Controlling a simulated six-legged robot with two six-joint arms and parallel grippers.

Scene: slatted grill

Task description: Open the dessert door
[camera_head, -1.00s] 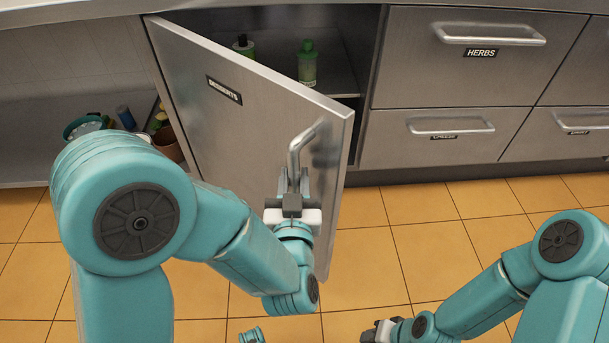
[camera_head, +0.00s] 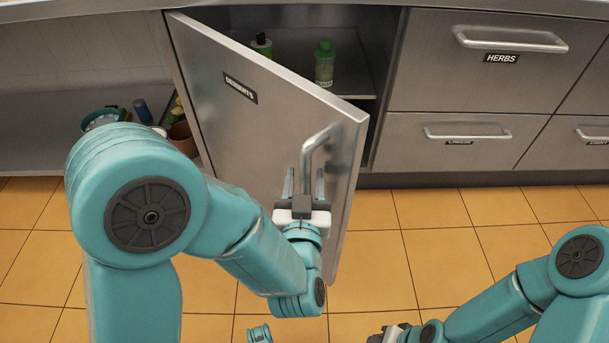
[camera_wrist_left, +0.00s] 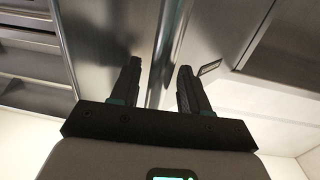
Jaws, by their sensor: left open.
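The steel door labelled DESSERTS (camera_head: 225,125) stands partly open, swung out from the cabinet on its left side. Its bar handle (camera_head: 310,148) is near the free right edge. My left gripper (camera_head: 305,185) is at the handle's lower part, with its two fingers apart on either side of the bar. In the left wrist view the handle (camera_wrist_left: 168,50) runs between the open fingers (camera_wrist_left: 158,85); I cannot see contact. My right gripper (camera_head: 388,334) is low in the head view, away from the door; its fingers are not clear.
Green bottles (camera_head: 324,65) stand inside the cabinet. Drawers labelled HERBS (camera_head: 480,75) and another below are shut on the right. An open shelf (camera_head: 60,150) with pots and jars is at the left. The tiled floor (camera_head: 430,240) is clear.

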